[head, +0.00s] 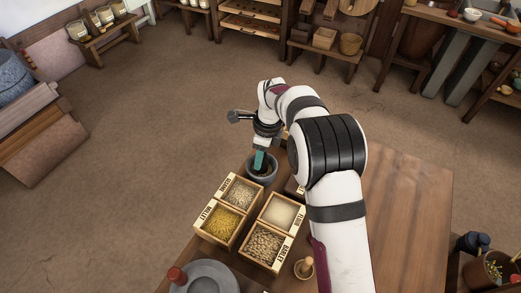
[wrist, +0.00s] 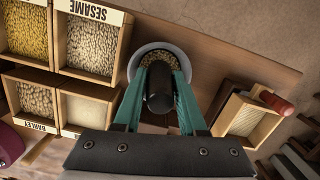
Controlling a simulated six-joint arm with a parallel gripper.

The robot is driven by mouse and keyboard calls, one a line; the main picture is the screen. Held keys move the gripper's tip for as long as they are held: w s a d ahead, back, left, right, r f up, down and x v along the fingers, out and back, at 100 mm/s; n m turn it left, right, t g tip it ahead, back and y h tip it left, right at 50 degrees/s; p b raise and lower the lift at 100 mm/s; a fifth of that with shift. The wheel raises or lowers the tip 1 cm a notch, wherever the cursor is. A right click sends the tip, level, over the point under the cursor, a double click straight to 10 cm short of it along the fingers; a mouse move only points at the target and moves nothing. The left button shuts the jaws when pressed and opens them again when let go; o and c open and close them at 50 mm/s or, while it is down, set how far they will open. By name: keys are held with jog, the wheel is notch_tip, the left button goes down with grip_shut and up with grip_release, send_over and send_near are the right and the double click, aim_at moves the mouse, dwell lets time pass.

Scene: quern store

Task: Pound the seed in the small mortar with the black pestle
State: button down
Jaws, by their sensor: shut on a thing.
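My gripper (wrist: 160,70) is shut on the black pestle (wrist: 159,96), its teal fingers on either side of it. The small grey mortar (wrist: 136,57) is right below, with pale seed (wrist: 172,62) inside. The pestle's far end points into the mortar's mouth. I cannot tell whether it touches the seed. In the head view my gripper (head: 259,160) points down over the mortar (head: 263,180), and the pestle is mostly hidden by the fingers.
Labelled boxes of sesame (head: 241,191), millet (head: 226,223), flour (head: 281,211) and barley (head: 265,246) stand close to the mortar. The table's right side (head: 405,205) is clear.

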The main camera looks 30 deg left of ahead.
jog(key=shift+f, duration=0.85)
jog(key=shift+f, duration=0.25)
jog(key=shift+r, duration=2.45)
jog(key=shift+f, duration=2.2)
jog(key=shift+f, duration=0.2)
jog(key=shift+r, duration=0.2)
jog(key=shift+f, duration=0.2)
